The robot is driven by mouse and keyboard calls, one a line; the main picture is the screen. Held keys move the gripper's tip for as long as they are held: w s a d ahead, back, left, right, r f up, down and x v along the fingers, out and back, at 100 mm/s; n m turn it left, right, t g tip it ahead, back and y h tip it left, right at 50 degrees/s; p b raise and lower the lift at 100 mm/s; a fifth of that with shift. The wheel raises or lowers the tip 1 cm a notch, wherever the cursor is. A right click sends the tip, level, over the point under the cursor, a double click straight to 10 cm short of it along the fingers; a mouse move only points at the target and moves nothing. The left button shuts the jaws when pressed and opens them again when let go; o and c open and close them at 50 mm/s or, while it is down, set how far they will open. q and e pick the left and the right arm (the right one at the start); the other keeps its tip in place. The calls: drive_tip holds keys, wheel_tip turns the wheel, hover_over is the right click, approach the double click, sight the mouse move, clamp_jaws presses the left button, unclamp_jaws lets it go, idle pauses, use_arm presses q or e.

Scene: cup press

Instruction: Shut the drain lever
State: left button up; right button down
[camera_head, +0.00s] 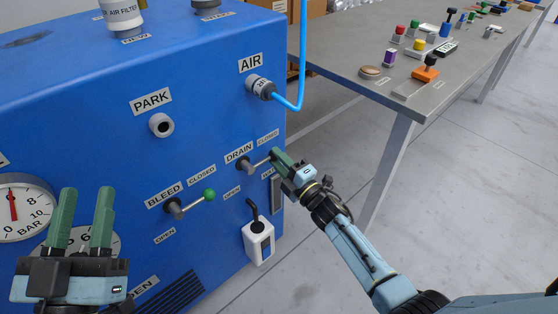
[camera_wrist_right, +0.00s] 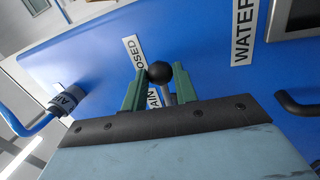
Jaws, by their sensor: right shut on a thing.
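The drain lever (camera_head: 258,163) is on the blue panel under the DRAIN label (camera_head: 239,152). It points right and slightly up from its hub, toward the CLOSED label (camera_head: 268,137). My right gripper (camera_head: 277,157) is at the lever's outer end, and its fingers hide the knob in the head view. My left gripper (camera_head: 83,205) is open and empty in front of the panel at lower left, fingers pointing up.
The bleed lever (camera_head: 191,204) with a green knob (camera_head: 209,195) is left of the drain lever. A white bottle (camera_head: 258,242) hangs below. A blue air hose (camera_head: 302,70) runs up from the AIR port. A grey table (camera_head: 375,50) with several small parts stands at right.

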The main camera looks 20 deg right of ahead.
drive_tip(key=c, duration=1.1)
unclamp_jaws()
use_arm(q)
wheel_tip(320, 180, down, 14)
drive_tip(key=a+g+y+p, duration=0.3)
drive_tip(key=g, duration=0.6)
drive_tip(key=shift+s+r+g, duration=0.15)
drive_tip(key=shift+s+g, duration=0.15)
drive_tip(key=shift+s, duration=0.15)
use_arm(e)
drive_tip(key=v, duration=1.3)
drive_tip(key=shift+s, duration=0.2)
drive_tip(key=shift+f, duration=0.1)
use_arm(q)
drive_tip(key=shift+p, duration=0.35)
